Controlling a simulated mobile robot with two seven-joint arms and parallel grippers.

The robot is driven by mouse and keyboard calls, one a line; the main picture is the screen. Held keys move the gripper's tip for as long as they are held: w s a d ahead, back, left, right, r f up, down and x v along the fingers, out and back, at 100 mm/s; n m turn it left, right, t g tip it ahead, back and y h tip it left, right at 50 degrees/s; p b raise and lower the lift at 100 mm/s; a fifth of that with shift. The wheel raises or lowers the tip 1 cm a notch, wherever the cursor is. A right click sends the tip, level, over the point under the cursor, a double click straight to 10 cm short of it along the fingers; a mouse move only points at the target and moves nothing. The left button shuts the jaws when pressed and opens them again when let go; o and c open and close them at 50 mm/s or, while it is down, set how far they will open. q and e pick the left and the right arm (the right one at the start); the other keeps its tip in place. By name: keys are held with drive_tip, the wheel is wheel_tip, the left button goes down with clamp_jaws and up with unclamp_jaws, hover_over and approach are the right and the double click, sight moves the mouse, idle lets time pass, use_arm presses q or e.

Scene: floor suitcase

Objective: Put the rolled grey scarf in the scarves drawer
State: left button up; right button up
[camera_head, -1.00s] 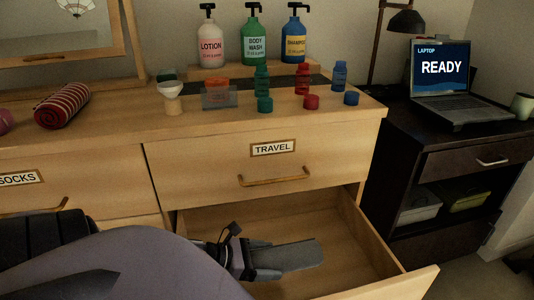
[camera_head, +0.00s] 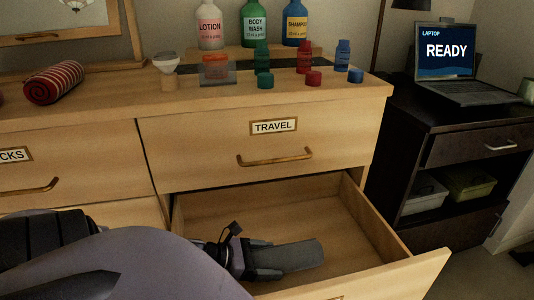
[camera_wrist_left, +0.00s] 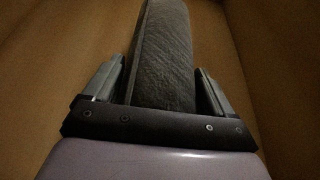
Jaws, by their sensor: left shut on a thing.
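My left gripper (camera_head: 262,262) is shut on the rolled grey scarf (camera_head: 300,254), inside the open drawer (camera_head: 362,222) below the one labelled TRAVEL. In the left wrist view the grey scarf (camera_wrist_left: 163,60) lies lengthwise between the two fingers (camera_wrist_left: 160,90), with the drawer's wooden surfaces around it. I cannot tell whether the scarf touches the drawer floor. The open drawer's own label is mostly cut off at the bottom of the head view. My right gripper is not in view.
A red striped roll (camera_head: 54,82), bottles and small jars stand on the dresser top. The closed TRAVEL drawer (camera_head: 262,140) is above the open one. A dark cabinet with a laptop (camera_head: 452,62) stands to the right. My left arm covers the lower left.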

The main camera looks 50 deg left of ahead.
use_arm(q)
drive_tip(key=shift+f+b, duration=0.35)
drive_tip(key=shift+f, duration=0.15)
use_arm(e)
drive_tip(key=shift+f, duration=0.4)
use_arm(q)
drive_tip(key=o, duration=1)
drive_tip(key=shift+o, duration=0.2)
wheel_tip(320, 180, up, 10)
drive_tip(key=p, duration=0.5)
wheel_tip(320, 180, up, 10)
drive_tip(key=p, duration=0.5)
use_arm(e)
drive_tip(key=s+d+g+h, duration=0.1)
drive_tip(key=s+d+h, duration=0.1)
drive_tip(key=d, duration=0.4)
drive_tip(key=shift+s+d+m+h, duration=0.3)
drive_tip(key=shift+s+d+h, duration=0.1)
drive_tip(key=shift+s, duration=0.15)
